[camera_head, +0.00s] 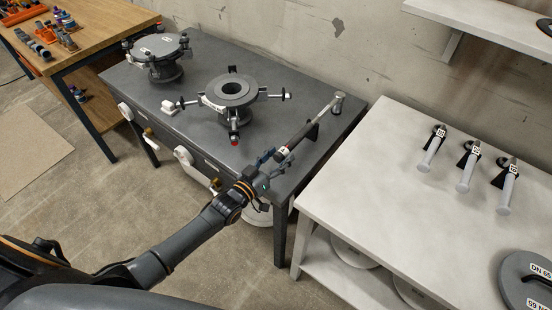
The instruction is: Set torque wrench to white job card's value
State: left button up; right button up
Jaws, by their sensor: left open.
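A torque wrench (309,126) lies on a small dark rest near the right end of the dark grey bench (290,75). Its silver head end points to the back right and its dark handle points toward my left gripper. My left gripper (270,163) is open at the handle's near end, by the bench's front edge. I cannot tell whether its fingers touch the handle. The wrench's scale is too small to read. I cannot make out a white job card for certain. My right gripper is not in view.
A flange with clamp arms (233,89) and a covered flange (159,48) stand on the dark bench. A pale table (380,170) on the right holds several grey-handled tools (465,172) and a round "DN" disc (525,282). A wooden bench (95,22) is back left.

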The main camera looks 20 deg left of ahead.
pick_arm(q)
jog(key=v, duration=1.2)
jog(key=s+a+f+g+y, duration=0.2)
jog(key=s+f, duration=0.2)
jog(key=f, duration=0.5)
jog(key=s+a+f+g+y, duration=0.1)
jog(key=s+f+g, duration=0.25)
jog(key=f, duration=0.55)
jog(key=s+a+f+g+y, duration=0.2)
jog(key=s+f, duration=0.3)
jog(key=f, duration=0.4)
jog(key=s+d+f+g, duration=0.1)
jog(key=s+f+g, duration=0.1)
jog(key=s+f, duration=0.3)
jog(key=s+d+f+m+g, duration=0.1)
jog(key=s+f+g, duration=0.2)
jog(key=s, duration=1)
jog(key=s+f+g+y, duration=0.1)
jog(key=s+f+g, duration=0.2)
jog(key=s+f, duration=0.4)
jog(key=shift+s+d+m, duration=0.3)
jog(key=shift+s+d, duration=0.1)
jog(key=shift+s, duration=0.8)
